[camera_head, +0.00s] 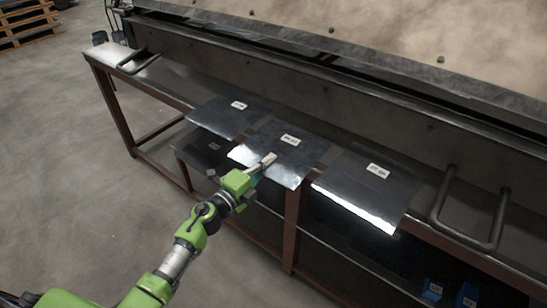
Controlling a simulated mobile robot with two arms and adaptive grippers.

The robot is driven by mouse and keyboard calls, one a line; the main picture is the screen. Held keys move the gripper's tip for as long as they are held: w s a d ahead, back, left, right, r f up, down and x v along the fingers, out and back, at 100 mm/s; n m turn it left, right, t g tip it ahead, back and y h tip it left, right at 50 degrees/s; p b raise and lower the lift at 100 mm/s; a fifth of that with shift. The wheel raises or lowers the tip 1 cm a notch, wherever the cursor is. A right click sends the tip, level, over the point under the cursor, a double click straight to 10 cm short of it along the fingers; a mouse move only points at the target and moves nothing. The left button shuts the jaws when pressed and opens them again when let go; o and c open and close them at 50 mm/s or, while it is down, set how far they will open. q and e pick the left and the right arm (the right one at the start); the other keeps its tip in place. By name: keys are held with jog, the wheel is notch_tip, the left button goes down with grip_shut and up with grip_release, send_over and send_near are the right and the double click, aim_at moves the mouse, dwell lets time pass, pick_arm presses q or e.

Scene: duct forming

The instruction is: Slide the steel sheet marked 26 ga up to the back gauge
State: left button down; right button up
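Three thin steel sheets lie side by side on the long bench: a left sheet (226,119), a middle sheet (303,160) and a right sheet (350,190). Each has a small white label, too small to read, so I cannot tell which is 26 ga. All three reach past the bench's front edge. My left gripper (264,162) is at the front part of the middle sheet, with its tip over or against the metal. I cannot tell whether its fingers are open or closed. The back gauge cannot be told apart from the dark machine face (270,80) behind the sheets. My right gripper is out of view.
A U-shaped handle (478,240) stands at the right of the bench, another (138,62) at the left end. A strip of bench is clear behind the sheets. A wooden pallet (28,25) lies far left.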

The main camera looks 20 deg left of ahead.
pick_arm(q)
jog(key=shift+r+p, duration=0.4)
jog(key=shift+r, duration=0.2)
jog(key=v, duration=2)
jog(key=shift+d+r, duration=0.1)
